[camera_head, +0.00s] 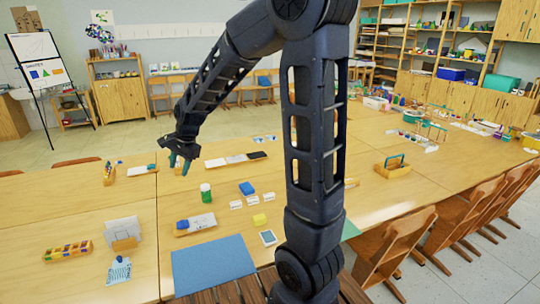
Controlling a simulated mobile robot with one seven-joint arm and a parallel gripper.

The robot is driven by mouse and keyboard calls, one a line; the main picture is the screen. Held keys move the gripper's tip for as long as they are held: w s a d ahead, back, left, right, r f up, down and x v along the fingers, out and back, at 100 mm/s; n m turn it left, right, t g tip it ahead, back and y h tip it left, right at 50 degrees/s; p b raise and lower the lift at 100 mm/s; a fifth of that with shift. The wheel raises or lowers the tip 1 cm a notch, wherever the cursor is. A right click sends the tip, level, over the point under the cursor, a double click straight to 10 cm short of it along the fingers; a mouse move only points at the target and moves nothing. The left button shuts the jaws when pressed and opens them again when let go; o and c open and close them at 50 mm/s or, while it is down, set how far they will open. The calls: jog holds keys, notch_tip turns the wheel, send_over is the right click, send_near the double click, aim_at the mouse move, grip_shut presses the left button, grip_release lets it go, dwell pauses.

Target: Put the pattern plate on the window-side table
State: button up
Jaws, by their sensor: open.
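My gripper (180,166) points down over the far part of the near wooden table (70,204), with its teal fingertips apart and nothing seen between them. I cannot single out the pattern plate for sure. A flat white strip with a dark end (232,160) lies just right of my gripper, apart from it. A small blue-and-white card (118,271) lies at the near left, and a small dark-faced tile (268,238) lies near the blue mat. No window shows, so I cannot tell which table is the window-side one.
A blue mat (212,264), a green-capped jar (206,192), a blue block (246,188), a yellow block (259,219) and a wooden caddy (392,169) stand on the tables. Wooden chairs (398,242) line the right edge. My arm hides part of the middle. The left tabletop has bare room.

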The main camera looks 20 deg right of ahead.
jog(key=s+d+r+n+t+h, duration=0.1)
jog(key=s+d+r+n, duration=0.3)
jog(key=s+d, duration=0.7)
jog(key=s+d+r+n+t+h, duration=0.1)
jog(key=s+d+r+n, duration=0.4)
jog(key=s+d, duration=0.6)
jog(key=d+h, duration=0.1)
jog(key=d, duration=0.1)
jog(key=shift+d+r, duration=0.25)
jog(key=shift+d, duration=0.15)
